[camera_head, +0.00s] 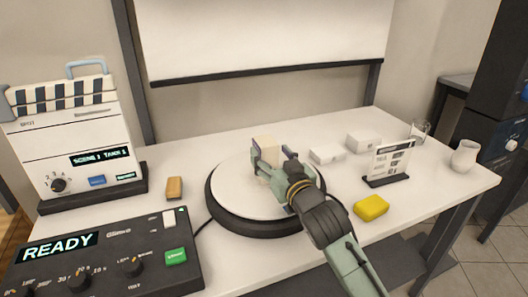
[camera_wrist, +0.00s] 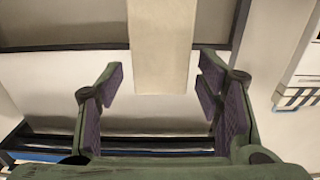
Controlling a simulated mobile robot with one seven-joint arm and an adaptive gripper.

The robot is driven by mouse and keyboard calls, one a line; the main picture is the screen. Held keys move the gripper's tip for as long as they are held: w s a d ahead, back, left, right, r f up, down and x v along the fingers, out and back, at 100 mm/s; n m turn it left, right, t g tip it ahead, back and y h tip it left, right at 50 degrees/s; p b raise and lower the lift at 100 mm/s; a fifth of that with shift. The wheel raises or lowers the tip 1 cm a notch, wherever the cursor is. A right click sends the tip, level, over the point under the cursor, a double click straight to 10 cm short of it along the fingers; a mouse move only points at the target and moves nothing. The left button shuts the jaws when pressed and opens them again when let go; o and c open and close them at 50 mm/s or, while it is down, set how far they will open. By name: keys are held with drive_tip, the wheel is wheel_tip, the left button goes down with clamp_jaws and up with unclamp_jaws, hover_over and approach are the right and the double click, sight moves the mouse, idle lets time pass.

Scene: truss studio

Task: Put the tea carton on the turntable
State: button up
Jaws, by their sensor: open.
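A plain cream box (camera_head: 264,144), which I take to be the tea carton, stands upright over the white top of the turntable (camera_head: 228,178). Its lower part is partly hidden by my gripper, so I cannot tell for certain that its base touches the top. My gripper (camera_head: 272,156) is open, with one finger on each side of the carton. In the wrist view the carton (camera_wrist: 162,45) reaches between the fingertips of my gripper (camera_wrist: 160,75), with a gap on both sides.
Two white boxes (camera_head: 327,154) (camera_head: 363,142), a sign stand (camera_head: 388,162) and a yellow sponge (camera_head: 371,207) are right of the turntable. A glass (camera_head: 419,131) and a jug (camera_head: 465,157) stand farther right. A wooden block (camera_head: 174,188) and a control panel (camera_head: 110,255) are left.

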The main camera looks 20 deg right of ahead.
drive_tip(key=shift+s+b, duration=0.45)
drive_tip(key=shift+s, duration=1.65)
drive_tip(key=shift+d, duration=0.1)
idle(0.8)
